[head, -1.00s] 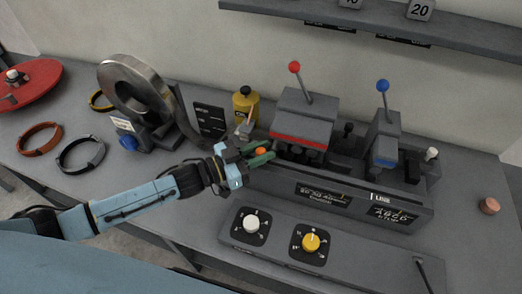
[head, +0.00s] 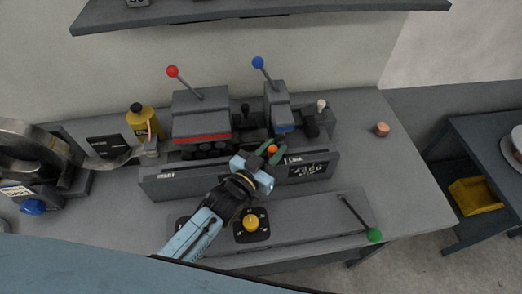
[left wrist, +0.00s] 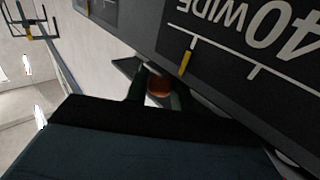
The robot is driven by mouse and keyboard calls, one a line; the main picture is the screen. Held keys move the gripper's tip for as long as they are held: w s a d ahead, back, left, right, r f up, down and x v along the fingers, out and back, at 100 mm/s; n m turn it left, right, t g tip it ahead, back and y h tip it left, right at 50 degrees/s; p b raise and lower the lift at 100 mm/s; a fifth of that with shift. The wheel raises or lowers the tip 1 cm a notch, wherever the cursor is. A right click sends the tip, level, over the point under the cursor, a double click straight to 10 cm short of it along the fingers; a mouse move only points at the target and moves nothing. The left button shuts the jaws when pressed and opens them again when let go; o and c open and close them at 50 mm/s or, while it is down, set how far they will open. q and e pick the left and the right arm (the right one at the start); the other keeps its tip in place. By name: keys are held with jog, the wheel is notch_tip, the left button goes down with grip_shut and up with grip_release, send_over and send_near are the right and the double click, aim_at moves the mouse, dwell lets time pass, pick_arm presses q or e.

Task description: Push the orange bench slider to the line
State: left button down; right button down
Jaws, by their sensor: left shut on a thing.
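The orange slider knob (head: 272,149) stands at the front edge of the grey bench unit (head: 160,186), just left of the white LINE label (head: 293,160). My left gripper (head: 271,153) is shut on the knob, with its green fingers on either side. In the left wrist view the orange knob (left wrist: 158,86) shows between the dark fingers, below a panel with white scale marks and a yellow mark (left wrist: 185,63). Whether the slider is exactly at the line cannot be told. My right gripper is not in view.
Behind the knob stand a red-knobbed lever (head: 172,71) and a blue-knobbed lever (head: 258,62) on grey housings. A yellow dial (head: 250,223) and a green-knobbed lever (head: 374,235) are in front. A yellow bottle (head: 143,122) stands at the left. The table's right end is mostly clear.

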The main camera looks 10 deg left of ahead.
aim_at(284, 156)
pick_arm(q)
jog(key=shift+w+d, duration=0.3)
jog(key=shift+d, duration=0.5)
jog(key=shift+w+d, duration=0.25)
jog(key=shift+d, duration=0.5)
jog(key=c, duration=1.2)
grip_release()
jog(key=shift+a, duration=0.15)
